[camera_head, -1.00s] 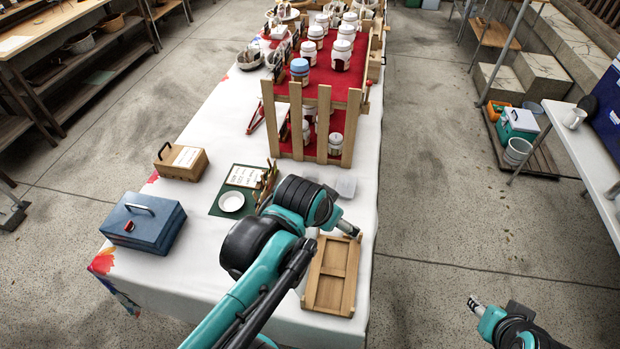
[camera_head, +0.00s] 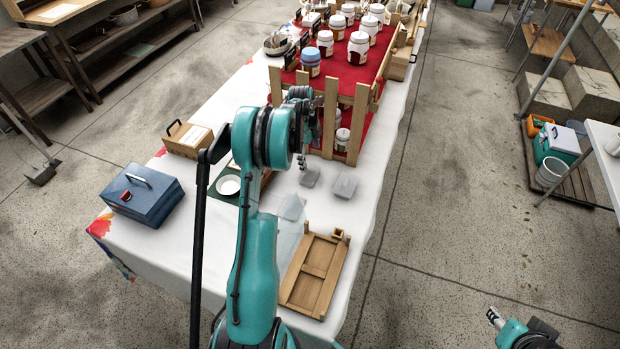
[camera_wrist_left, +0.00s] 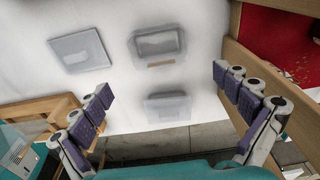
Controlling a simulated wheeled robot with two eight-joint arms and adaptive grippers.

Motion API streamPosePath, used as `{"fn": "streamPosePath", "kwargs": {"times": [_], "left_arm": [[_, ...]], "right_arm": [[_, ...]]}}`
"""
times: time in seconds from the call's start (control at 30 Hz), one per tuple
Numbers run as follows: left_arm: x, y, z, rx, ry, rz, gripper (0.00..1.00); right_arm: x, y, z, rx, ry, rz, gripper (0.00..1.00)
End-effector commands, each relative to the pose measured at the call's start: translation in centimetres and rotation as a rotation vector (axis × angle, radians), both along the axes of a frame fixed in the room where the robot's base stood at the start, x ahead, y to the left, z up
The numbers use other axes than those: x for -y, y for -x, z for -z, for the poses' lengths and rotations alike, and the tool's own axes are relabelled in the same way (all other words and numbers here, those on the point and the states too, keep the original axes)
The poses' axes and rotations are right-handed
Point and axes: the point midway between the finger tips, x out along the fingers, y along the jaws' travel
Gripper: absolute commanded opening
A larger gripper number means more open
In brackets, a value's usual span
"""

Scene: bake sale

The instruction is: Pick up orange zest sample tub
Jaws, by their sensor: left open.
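Three small grey, see-through containers lie on the white tablecloth. One tub (camera_wrist_left: 157,42) with a tan strip at its edge shows in the left wrist view, a second tub (camera_wrist_left: 167,107) below it and a flatter piece (camera_wrist_left: 80,50) to the left. In the head view they are a tub (camera_head: 310,177), a tub (camera_head: 345,187) and a flat piece (camera_head: 292,208). No label can be read, so I cannot tell which holds orange zest. My left gripper (camera_wrist_left: 162,84) is open and empty above the tubs. My right gripper (camera_head: 494,317) is off the table, over the floor.
A wooden display stand (camera_head: 361,115) with red cloth and several jars stands just beyond the tubs. A wooden tray (camera_head: 313,275) lies nearer me. A blue cash box (camera_head: 143,195), a wooden box (camera_head: 188,138) and a white dish (camera_head: 228,185) are at the left.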

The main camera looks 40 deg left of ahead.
Motion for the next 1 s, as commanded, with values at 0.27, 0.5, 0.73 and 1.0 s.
{"fn": "streamPosePath", "kwargs": {"times": [0.27, 0.5, 0.73, 1.0], "left_arm": [[-0.7, 0.0, 3.6, -0.007, 0.008, 0.035, 1.0], [-0.5, 0.0, 6.1, -0.006, 0.008, 0.034, 1.0], [-0.2, -0.1, 9.1, -0.006, 0.008, 0.033, 1.0], [-0.2, -0.1, 9.0, -0.006, 0.007, 0.033, 0.84]], "right_arm": [[0.0, 0.0, 0.9, 0.0, 0.0, 0.0, 0.4], [0.0, 0.0, 2.3, 0.0, 0.0, 0.0, 0.4], [0.0, 0.0, 3.6, 0.0, 0.0, 0.0, 0.4], [0.0, 0.0, 3.4, 0.0, 0.0, 0.0, 0.4]]}}
